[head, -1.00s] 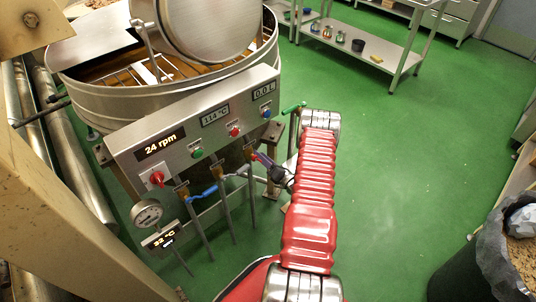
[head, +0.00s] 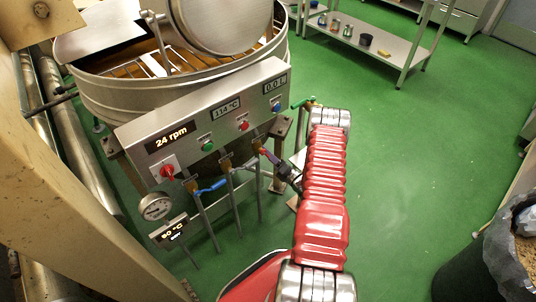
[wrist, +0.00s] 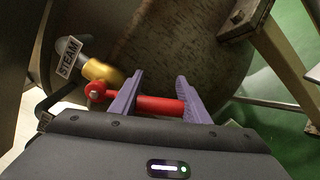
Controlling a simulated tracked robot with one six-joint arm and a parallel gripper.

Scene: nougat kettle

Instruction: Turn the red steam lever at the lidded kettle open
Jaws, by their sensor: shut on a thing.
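The kettle (head: 95,95) is a large steel vessel with a raised round lid (head: 210,25), at the upper left of the head view. In the wrist view the red steam lever (wrist: 158,104) runs sideways from a red hub beside a brass fitting (wrist: 103,72) and a STEAM label (wrist: 68,57). My gripper (wrist: 160,76) has purple fingers on either side of the lever's red handle and is shut on it. In the head view my gripper (head: 272,160) is under the right end of the control panel, and the lever is mostly hidden there.
The control panel (head: 215,118) hangs just above my gripper. A blue-handled valve (head: 212,186) and a pale-handled one (head: 245,168) stand to its left, with a round gauge (head: 155,206). Green floor (head: 410,150) is open to the right; a bin (head: 465,270) stands lower right.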

